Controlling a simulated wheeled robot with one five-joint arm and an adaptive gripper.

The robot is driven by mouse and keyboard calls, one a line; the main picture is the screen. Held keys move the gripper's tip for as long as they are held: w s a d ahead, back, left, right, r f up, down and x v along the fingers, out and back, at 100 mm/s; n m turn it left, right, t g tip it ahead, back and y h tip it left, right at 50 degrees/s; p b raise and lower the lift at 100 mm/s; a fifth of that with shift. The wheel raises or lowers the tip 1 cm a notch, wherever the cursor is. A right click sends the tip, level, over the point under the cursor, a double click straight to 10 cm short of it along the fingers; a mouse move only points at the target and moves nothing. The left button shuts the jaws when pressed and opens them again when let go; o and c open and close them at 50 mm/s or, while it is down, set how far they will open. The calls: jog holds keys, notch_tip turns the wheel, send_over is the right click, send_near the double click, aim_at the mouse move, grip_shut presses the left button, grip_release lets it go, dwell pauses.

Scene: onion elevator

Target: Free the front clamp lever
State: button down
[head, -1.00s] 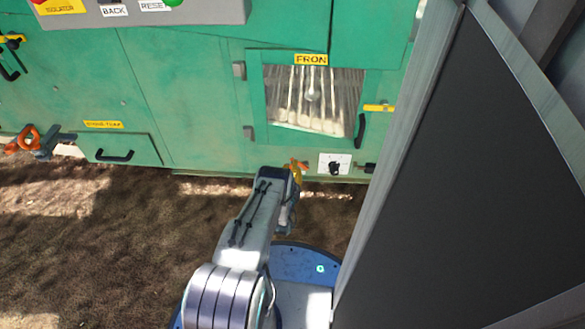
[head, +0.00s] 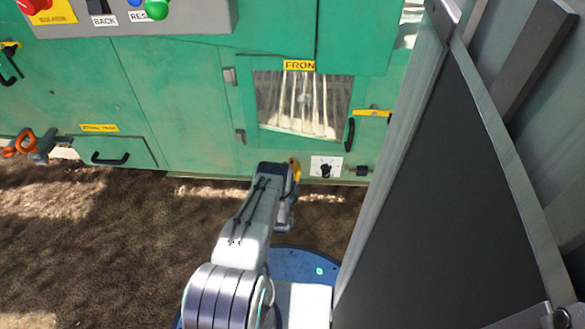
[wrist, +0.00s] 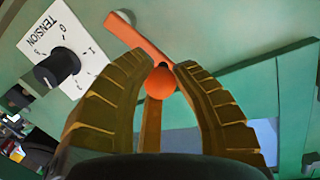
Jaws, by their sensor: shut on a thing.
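The front clamp lever is an orange bar with a round orange knob (wrist: 160,82), low on the green machine front in the wrist view. The bar runs up and left from the knob. My gripper (wrist: 166,66) has its ribbed yellow-brown fingers closed around the lever at the knob, one on each side. In the head view my gripper (head: 294,171) is at the machine's lower edge, below the front window, and mostly hides the lever. I cannot tell from here whether the lever's clamp is engaged.
The tension dial (wrist: 57,67) is close to the left of my fingers; it is right of my gripper in the head view (head: 326,168). A windowed front door (head: 298,105) is above. A large dark panel (head: 455,190) fills the right. Another orange lever (head: 22,140) is far left.

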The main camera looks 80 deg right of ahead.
dwell(0.4)
jog(key=c, duration=0.9)
grip_release()
jog(key=shift+c, duration=0.2)
jog(key=shift+r, duration=0.15)
jog(key=shift+r, duration=4.85)
jog(key=shift+a, duration=0.15)
